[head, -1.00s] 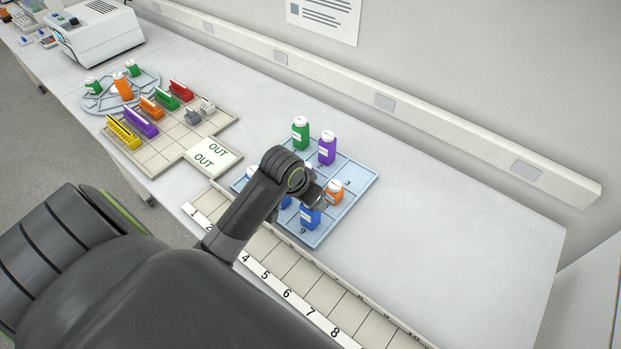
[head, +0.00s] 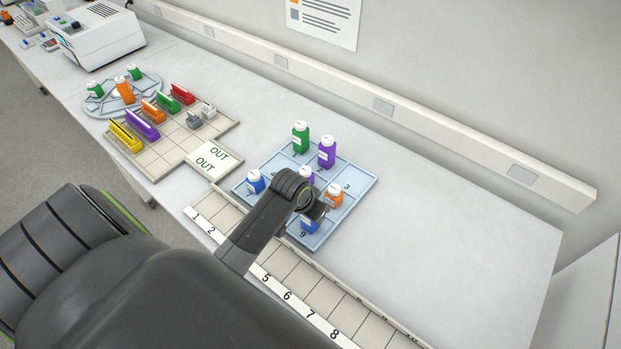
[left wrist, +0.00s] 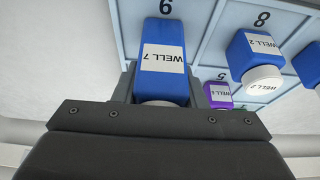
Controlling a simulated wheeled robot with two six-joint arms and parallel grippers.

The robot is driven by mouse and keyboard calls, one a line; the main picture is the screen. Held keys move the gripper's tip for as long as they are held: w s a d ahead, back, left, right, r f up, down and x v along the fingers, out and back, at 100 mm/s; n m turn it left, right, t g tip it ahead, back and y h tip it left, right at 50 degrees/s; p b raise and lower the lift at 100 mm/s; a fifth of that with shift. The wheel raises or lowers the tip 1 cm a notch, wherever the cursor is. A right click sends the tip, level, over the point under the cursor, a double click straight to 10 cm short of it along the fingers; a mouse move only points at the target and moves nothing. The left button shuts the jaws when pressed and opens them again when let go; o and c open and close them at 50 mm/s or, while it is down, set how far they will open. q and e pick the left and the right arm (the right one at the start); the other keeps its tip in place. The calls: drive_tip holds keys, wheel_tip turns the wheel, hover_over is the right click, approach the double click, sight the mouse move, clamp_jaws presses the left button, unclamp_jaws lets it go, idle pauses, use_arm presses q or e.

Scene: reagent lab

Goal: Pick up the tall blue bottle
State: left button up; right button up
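The tall blue bottle (head: 309,226) stands upright in compartment 9 of the pale blue tray (head: 359,187), partly hidden by my left arm. In the left wrist view this bottle (left wrist: 163,55), labelled "WELL 7", lies between the two fingers of my left gripper (left wrist: 163,86), one finger on each side. The fingers are very close to its sides; I cannot tell whether they touch it. In the head view my left gripper (head: 316,211) is above the bottle's upper part. My right gripper is not in view.
A shorter blue bottle (left wrist: 255,58), labelled "WELL 2", stands in compartment 8. An orange bottle (head: 333,196) stands close beside my gripper. Purple (head: 327,152) and green (head: 300,137) bottles stand at the tray's back. The bench (head: 450,235) right of the tray is clear.

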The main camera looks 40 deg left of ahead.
use_arm(q)
drive_tip(key=c, duration=0.4)
drive_tip(key=shift+r, duration=0.1)
drive_tip(key=shift+c, duration=0.2)
